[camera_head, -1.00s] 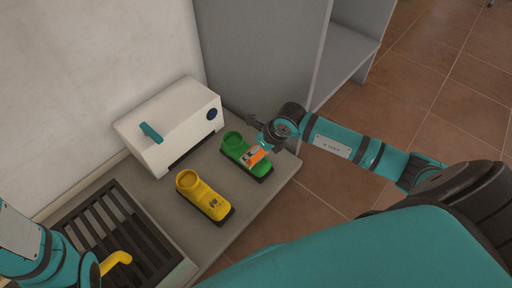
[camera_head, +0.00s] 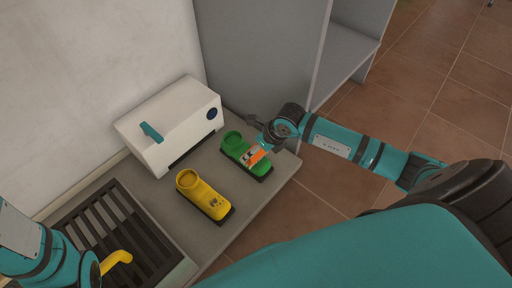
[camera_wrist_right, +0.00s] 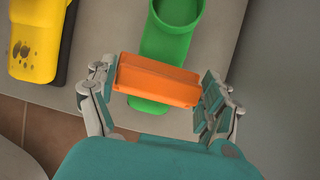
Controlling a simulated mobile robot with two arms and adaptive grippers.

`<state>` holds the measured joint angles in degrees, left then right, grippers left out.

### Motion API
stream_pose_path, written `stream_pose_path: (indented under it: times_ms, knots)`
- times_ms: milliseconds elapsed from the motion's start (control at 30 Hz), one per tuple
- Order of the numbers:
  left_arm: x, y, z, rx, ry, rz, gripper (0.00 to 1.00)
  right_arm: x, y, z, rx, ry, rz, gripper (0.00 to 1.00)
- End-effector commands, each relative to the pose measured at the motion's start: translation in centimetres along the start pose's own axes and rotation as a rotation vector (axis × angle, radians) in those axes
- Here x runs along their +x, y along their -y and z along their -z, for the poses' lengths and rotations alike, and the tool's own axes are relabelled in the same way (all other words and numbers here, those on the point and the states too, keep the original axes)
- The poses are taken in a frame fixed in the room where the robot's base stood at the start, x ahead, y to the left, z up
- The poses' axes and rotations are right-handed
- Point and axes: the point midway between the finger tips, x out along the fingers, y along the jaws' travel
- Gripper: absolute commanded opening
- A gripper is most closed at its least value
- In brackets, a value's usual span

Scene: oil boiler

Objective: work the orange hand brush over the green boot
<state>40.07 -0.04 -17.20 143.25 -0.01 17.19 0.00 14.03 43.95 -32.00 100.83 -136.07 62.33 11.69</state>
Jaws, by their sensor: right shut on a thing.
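The green boot (camera_head: 233,143) stands on the grey slab, its toe toward the lower right. My right gripper (camera_head: 256,152) is shut on the orange hand brush (camera_head: 259,158), which lies across the boot's front part. In the right wrist view the gripper (camera_wrist_right: 158,85) has one finger on each end of the orange brush block (camera_wrist_right: 158,79). The green boot (camera_wrist_right: 165,40) shows above and below the block, which hides its middle. Any contact under the brush is hidden. My left arm shows at the lower left, but its gripper is not visible.
A yellow boot (camera_head: 203,194) with dark spots on its toe stands left of the green one. A white box (camera_head: 170,125) with a teal handle is behind. A dark slatted grate (camera_head: 100,225) and a curved yellow piece (camera_head: 117,259) are at lower left. A grey cabinet (camera_head: 260,60) stands behind.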

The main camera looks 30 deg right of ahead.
Motion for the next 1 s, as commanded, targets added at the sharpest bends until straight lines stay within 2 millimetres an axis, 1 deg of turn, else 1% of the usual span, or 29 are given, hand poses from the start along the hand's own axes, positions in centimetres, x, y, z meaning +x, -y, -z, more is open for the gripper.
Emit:
stream_pose_path:
  times_ms: [133, 333, 467, 567, 800, 1000]
  knots:
    - [0.0, 0.0, 0.0, 0.000, 0.000, 0.000, 0.40, 0.1, 0.0, 0.2, 0.001, -0.003, 0.000, 0.58]
    - [0.8, 0.2, -0.3, 0.000, 0.000, 0.000, 0.40, -0.5, 0.0, 0.9, 0.001, -0.006, 0.001, 0.58]
    - [0.9, 0.2, -0.3, 0.000, 0.000, 0.000, 0.40, -0.6, 0.0, 1.2, 0.001, -0.005, 0.000, 0.58]
    - [0.8, 0.1, -0.3, 0.000, 0.000, -0.001, 0.40, -0.4, 0.0, 0.9, 0.001, -0.003, 0.000, 0.58]
    - [0.3, 0.1, -0.1, 0.000, 0.000, -0.001, 0.40, 0.4, 0.0, -0.5, 0.002, 0.000, 0.000, 0.58]
    - [0.3, 0.0, -0.1, 0.000, 0.000, -0.001, 0.40, 0.5, 0.0, -1.0, 0.001, -0.001, -0.001, 0.58]
